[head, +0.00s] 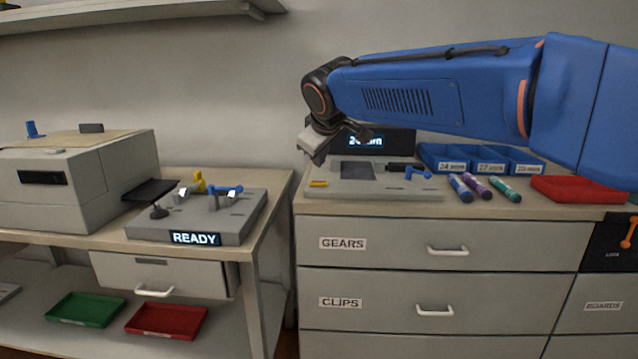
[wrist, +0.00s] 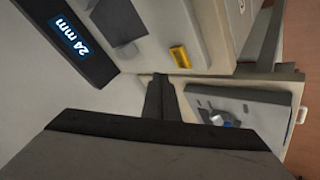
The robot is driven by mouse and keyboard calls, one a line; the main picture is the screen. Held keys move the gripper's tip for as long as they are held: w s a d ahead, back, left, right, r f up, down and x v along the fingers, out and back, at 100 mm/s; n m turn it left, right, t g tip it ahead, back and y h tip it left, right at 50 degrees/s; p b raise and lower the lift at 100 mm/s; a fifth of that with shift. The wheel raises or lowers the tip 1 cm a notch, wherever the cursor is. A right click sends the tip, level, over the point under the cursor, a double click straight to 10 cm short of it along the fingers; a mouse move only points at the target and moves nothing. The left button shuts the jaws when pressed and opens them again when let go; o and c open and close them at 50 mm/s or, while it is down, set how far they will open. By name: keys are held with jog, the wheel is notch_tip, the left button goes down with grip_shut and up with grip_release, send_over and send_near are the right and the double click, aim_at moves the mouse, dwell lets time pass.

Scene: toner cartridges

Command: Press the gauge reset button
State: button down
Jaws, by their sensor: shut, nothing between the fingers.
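The gauge is a grey fixture (head: 410,187) on the right-hand cabinet's top, with a dark display (head: 375,141) behind it. A small yellow button (head: 319,184) sits at the fixture's left end; the wrist view also shows this button (wrist: 180,56). My gripper (head: 358,131) is above the fixture, in front of the display and partly covering it. In the wrist view my dark fingers (wrist: 160,84) are together and empty, appearing just below the button in the picture; the exact gap cannot be told.
Blue bins (head: 480,157), several markers (head: 478,187) and a red tray (head: 578,189) stand right of the gauge. Across a gap at left, a table carries a fixture marked READY (head: 195,239) and a grey machine (head: 75,190).

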aim_at(320, 184)
jog(key=shift+f, duration=1.25)
jog(key=shift+f, duration=0.15)
dwell(1.1)
jog(key=shift+f, duration=0.3)
jog(key=shift+f, duration=0.35)
dwell(0.9)
jog(key=shift+r, duration=0.8)
jog(key=shift+r, duration=0.1)
jog(key=shift+r, duration=2.4)
